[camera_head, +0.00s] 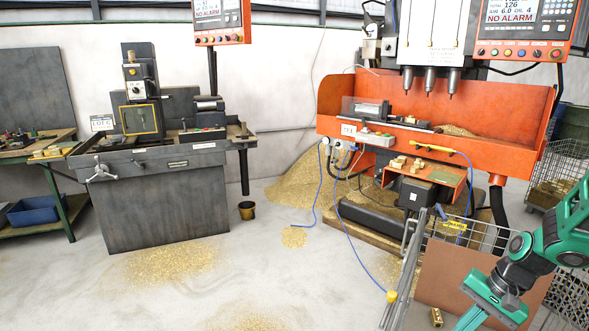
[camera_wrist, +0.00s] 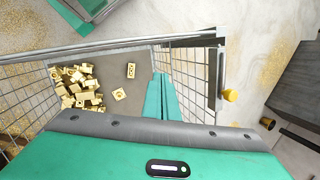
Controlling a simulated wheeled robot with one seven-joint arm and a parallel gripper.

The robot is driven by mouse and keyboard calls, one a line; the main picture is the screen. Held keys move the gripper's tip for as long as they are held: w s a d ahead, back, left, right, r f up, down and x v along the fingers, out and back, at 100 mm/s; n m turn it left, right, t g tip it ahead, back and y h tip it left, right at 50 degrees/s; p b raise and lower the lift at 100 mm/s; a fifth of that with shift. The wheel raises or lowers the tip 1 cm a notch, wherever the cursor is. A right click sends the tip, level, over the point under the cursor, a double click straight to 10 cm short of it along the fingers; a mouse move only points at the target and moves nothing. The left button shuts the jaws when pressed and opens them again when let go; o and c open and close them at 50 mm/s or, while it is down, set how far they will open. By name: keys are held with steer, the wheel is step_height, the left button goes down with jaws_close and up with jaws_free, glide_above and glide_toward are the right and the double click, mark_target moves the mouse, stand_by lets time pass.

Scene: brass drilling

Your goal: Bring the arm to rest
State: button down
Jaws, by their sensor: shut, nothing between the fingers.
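My teal gripper (camera_head: 472,319) is at the lower right of the head view, pointing down over the wire cart; its tips are cut off by the frame edge. In the wrist view, my gripper's fingers (camera_wrist: 161,80) lie side by side, shut and empty. Below them is the wire cart (camera_wrist: 187,65), with a pile of brass pieces (camera_wrist: 80,85) at the left and two loose brass pieces, one (camera_wrist: 131,70) above the other (camera_wrist: 119,94). The fingers appear above the cart floor; their exact height is hard to tell.
The orange drilling machine (camera_head: 340,95) stands behind the cart, with brass parts on its front shelf (camera_head: 440,176). A grey machine (camera_head: 155,205) and a workbench (camera_head: 60,195) stand at the left. Another wire basket (camera_head: 563,170) is at the right edge. Open floor (camera_head: 280,265) lies between.

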steer(key=s+d+r+n+h, duration=0.1)
steer(key=s+r+n+h, duration=0.1)
steer(key=s+r, duration=1.3)
steer(key=s+h, duration=0.1)
steer(key=s, duration=0.3)
steer(key=shift+s+d+r+n+g+h, duration=0.15)
steer(key=shift+d+r+n+g+h, duration=0.15)
steer(key=shift+d+n+h, duration=0.1)
steer(key=shift+w+f, duration=0.25)
steer(key=shift+w, duration=0.4)
